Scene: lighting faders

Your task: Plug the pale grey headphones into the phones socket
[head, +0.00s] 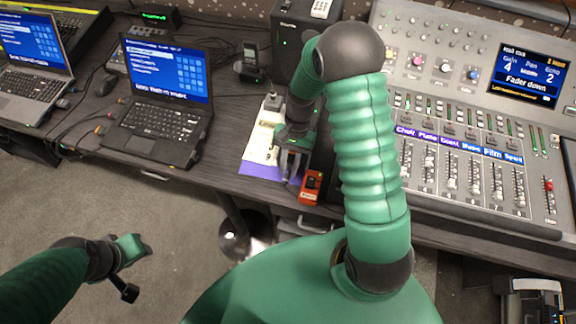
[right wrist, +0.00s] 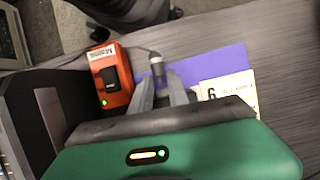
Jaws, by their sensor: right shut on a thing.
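My right gripper (head: 290,178) is over the desk's front part, beside the orange box, pointing down. In the right wrist view its fingers (right wrist: 160,84) are shut on a small grey cylindrical piece (right wrist: 157,66), which looks like a plug; a thin dark cable shows near it. I cannot tell whether it belongs to the headphones. I cannot make out pale grey headphones or a labelled phones socket in either view. My left gripper (head: 130,252) hangs over the floor at the left, away from the desk; its jaws are not clear.
An orange box (head: 312,186) labelled Mains, also in the wrist view (right wrist: 110,77), stands close to my right gripper. A purple sheet (head: 255,170) and cream cards (head: 262,142) lie beside it. The fader console (head: 460,120) is right; a laptop (head: 160,105) is left.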

